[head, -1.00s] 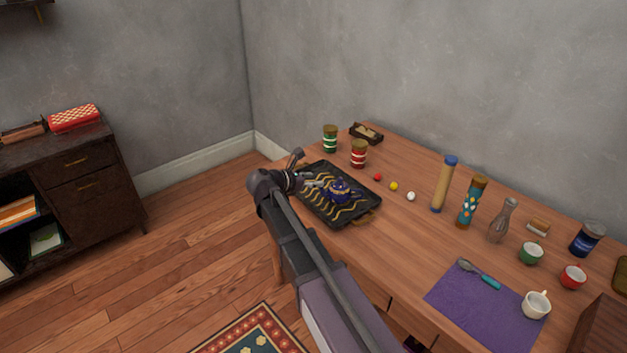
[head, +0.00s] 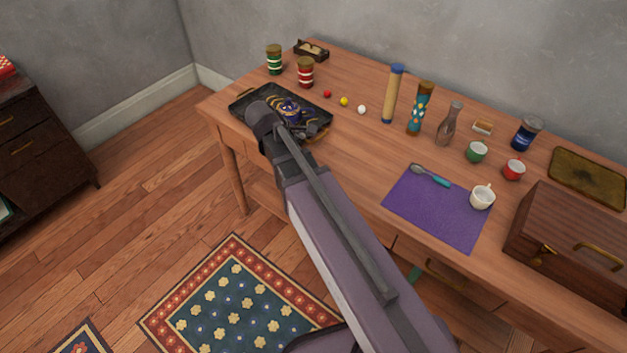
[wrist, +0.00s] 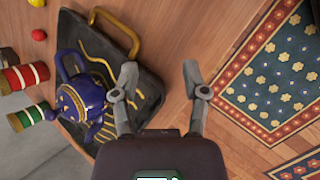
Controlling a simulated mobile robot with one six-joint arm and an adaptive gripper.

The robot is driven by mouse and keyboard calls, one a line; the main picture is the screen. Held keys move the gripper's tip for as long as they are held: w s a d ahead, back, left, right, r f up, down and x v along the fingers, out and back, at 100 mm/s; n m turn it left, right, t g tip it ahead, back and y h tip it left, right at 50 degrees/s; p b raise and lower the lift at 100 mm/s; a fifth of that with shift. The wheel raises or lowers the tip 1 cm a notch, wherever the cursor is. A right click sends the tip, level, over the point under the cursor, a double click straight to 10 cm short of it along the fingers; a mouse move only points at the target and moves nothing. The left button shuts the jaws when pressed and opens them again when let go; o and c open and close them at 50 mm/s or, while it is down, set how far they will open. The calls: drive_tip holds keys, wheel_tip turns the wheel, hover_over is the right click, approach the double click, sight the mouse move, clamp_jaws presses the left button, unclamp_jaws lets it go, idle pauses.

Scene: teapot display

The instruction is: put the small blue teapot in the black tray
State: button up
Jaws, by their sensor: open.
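The small blue teapot (head: 290,110), dark blue with gold trim, sits in the black tray (head: 246,102) at the far left of the table. In the wrist view the teapot (wrist: 82,101) rests on the tray (wrist: 150,88), left of my gripper (wrist: 160,82). The fingers are apart with nothing between them, near the tray's edge on the floor side.
Green and red striped jars (head: 305,73) stand behind the tray. Small red, yellow and white balls (head: 344,101) lie to its right. Tall containers (head: 393,95), cups and a purple mat (head: 437,207) are farther right, with a wooden chest (head: 570,245) at the right edge.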

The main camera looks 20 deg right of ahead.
drive_tip(key=s+f+m+g+y, duration=0.2)
drive_tip(key=s+m+y, duration=0.4)
drive_tip(key=s+m, duration=0.6)
drive_tip(key=shift+s+d+f+y, duration=0.15)
drive_tip(key=shift+d+f+y, duration=0.15)
drive_tip(key=shift+d+f, duration=0.25)
